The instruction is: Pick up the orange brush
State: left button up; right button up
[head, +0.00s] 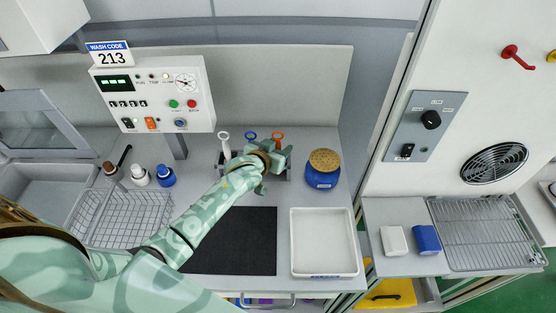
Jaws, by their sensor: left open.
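An orange ring-shaped handle end (277,136), likely the orange brush, stands upright at the back of the counter. A blue ring handle (250,136) and a white-ringed handle (223,137) stand to its left in the same row. My left gripper (275,170) is open, just in front of and below the orange ring in the picture. It hides the lower part of the orange item and most of its holder. I cannot tell whether the gripper touches it. My right gripper is not in view.
A blue jar with a perforated tan lid (323,178) stands close right of the gripper. A white tray (324,272) and black mat (240,250) lie in front. A wire basket (118,222), bottles and sink are left. A control box (150,95) stands behind.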

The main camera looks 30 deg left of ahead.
pick_arm(q)
jog(key=shift+s+r, duration=0.1)
grip_shut()
